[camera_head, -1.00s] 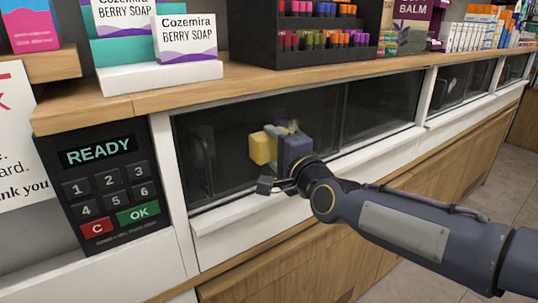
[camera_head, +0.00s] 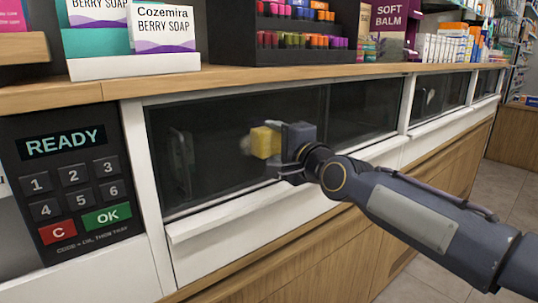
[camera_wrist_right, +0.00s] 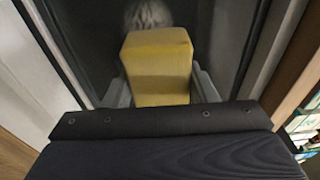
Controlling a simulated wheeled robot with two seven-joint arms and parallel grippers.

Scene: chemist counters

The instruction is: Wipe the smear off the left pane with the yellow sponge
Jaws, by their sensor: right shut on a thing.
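The yellow sponge (camera_head: 265,142) is a small block in front of the left pane (camera_head: 215,180), a dark glass panel below the counter. My right gripper (camera_head: 283,143) is shut on the sponge. In the right wrist view the sponge (camera_wrist_right: 157,68) sits between the two grey fingers and points at the glass. A whitish smear (camera_wrist_right: 147,14) shows just beyond the sponge's far end. In the head view a pale part of the smear (camera_head: 245,145) shows left of the sponge, which hides the rest. I cannot tell whether the sponge touches the glass. My left gripper is not in view.
A keypad (camera_head: 75,185) reading READY stands left of the pane. A white ledge (camera_head: 215,218) juts out below the glass. The wooden counter (camera_head: 250,78) above carries soap boxes (camera_head: 165,28) and a dark display rack (camera_head: 235,48). More panes continue to the right.

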